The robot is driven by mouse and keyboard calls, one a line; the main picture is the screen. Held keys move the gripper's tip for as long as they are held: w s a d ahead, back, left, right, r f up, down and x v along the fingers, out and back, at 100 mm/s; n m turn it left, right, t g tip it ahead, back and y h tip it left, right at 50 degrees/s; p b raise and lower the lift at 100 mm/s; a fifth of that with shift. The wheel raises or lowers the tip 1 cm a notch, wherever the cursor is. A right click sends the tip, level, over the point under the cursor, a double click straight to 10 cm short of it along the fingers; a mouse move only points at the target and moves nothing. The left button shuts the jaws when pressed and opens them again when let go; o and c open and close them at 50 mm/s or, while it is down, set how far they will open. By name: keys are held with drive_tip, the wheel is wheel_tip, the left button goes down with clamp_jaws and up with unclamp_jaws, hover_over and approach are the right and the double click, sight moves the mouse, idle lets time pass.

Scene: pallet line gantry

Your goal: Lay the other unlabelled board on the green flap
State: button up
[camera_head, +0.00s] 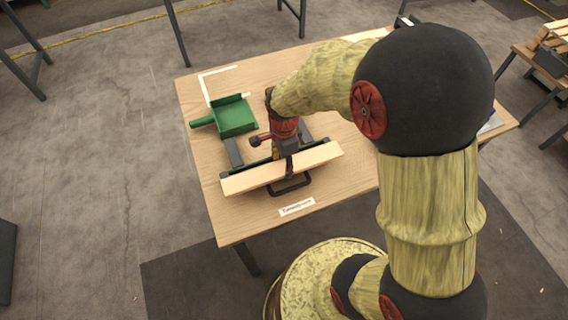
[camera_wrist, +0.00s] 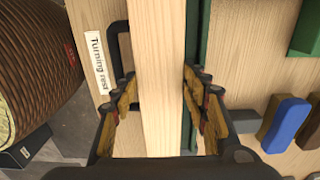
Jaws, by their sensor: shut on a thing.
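A long pale wooden board (camera_head: 250,179) is held by my gripper (camera_head: 290,172), lying across the dark frame of the turning rest (camera_head: 290,188). In the wrist view the board (camera_wrist: 160,40) runs up and down the picture between the two fingers of my gripper (camera_wrist: 160,85), which are shut on its long edges. No label shows on its visible face. A dark green strip (camera_wrist: 194,28), which looks like the green flap, runs along the board's right side there; the board hides part of it. I cannot tell whether the board touches it.
A green dustpan-like tray (camera_head: 235,118) stands at the table's back left, near white corner tape (camera_head: 206,90). A "Turning rest" label (camera_head: 297,207) lies in front. The wrist view shows a blue block (camera_wrist: 288,122) and a green piece (camera_wrist: 306,30). The table's front left is bare.

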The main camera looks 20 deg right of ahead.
drive_tip(key=shift+f, duration=0.55)
drive_tip(key=o, duration=1.3)
wheel_tip(320, 180, up, 13)
drive_tip(key=p, duration=0.3)
wheel_tip(320, 180, up, 9)
drive_tip(key=n+t, duration=0.2)
drive_tip(key=n, duration=0.4)
hover_over(284, 166)
drive_tip(key=s, duration=0.4)
drive_tip(key=s+r+n+t, duration=0.3)
drive_tip(key=s+r+n, duration=0.4)
drive_tip(key=s+n, duration=0.3)
drive_tip(key=shift+n+t, duration=0.3)
drive_tip(key=shift+n, duration=0.7)
